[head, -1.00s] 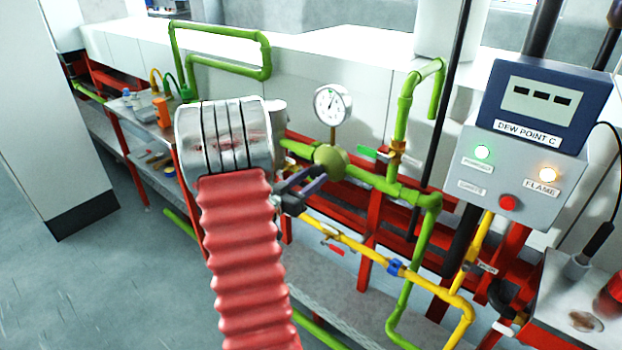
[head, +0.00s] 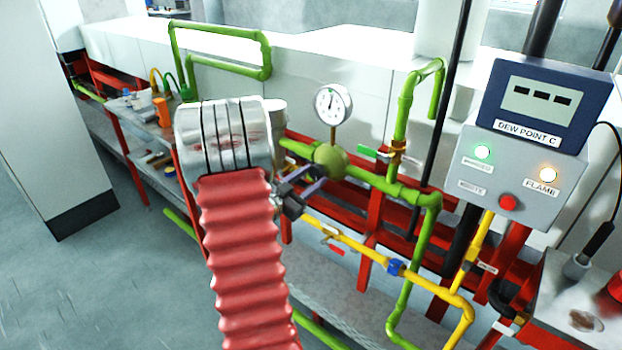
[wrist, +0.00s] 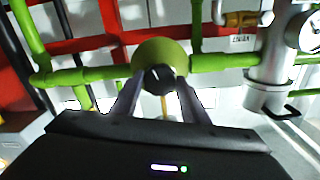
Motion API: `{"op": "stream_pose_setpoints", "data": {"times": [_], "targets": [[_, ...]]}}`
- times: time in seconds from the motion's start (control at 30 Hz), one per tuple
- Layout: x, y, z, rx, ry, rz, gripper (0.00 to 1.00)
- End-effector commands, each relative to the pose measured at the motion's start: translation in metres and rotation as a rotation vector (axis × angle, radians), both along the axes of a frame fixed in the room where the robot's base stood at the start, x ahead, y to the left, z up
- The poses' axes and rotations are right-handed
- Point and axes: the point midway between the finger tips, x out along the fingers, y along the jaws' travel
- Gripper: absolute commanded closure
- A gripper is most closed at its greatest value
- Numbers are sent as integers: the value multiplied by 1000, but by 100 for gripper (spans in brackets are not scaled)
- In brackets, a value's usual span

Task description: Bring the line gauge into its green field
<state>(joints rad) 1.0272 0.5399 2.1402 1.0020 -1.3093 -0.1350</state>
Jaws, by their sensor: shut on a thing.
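The line gauge (head: 332,104) is a round white dial on a stem above the green pipe. Its needle points roughly upward; the green field is too small to make out. Part of a dial also shows at the right edge of the wrist view (wrist: 311,32). Below the gauge is a round olive-green regulator body (head: 331,159). In the wrist view this body (wrist: 172,54) carries a black knob (wrist: 158,80) facing me. My gripper (wrist: 158,92) is shut on the knob, one finger on each side. In the head view my gripper (head: 312,183) partly hides the regulator's front.
A green pipe (head: 365,177) runs right from the regulator to a green-handled valve (head: 372,153). A yellow pipe (head: 345,240) crosses below. A grey panel (head: 520,170) with lamps and a red button stands right. My red-sleeved arm covers the lower middle.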

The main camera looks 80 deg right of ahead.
Motion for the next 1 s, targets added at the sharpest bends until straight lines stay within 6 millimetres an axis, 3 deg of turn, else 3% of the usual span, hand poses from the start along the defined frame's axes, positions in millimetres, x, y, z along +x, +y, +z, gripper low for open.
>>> {"op": "stream_pose_setpoints", "data": {"times": [0.3,0.73,0.77,1.0], "targets": [[0,0,0,-53,-123,-1,81],[-1,0,0,-59,-138,-2,81],[-1,0,-1,-59,-138,-2,58],[0,0,0,-59,-137,-1,41]]}}
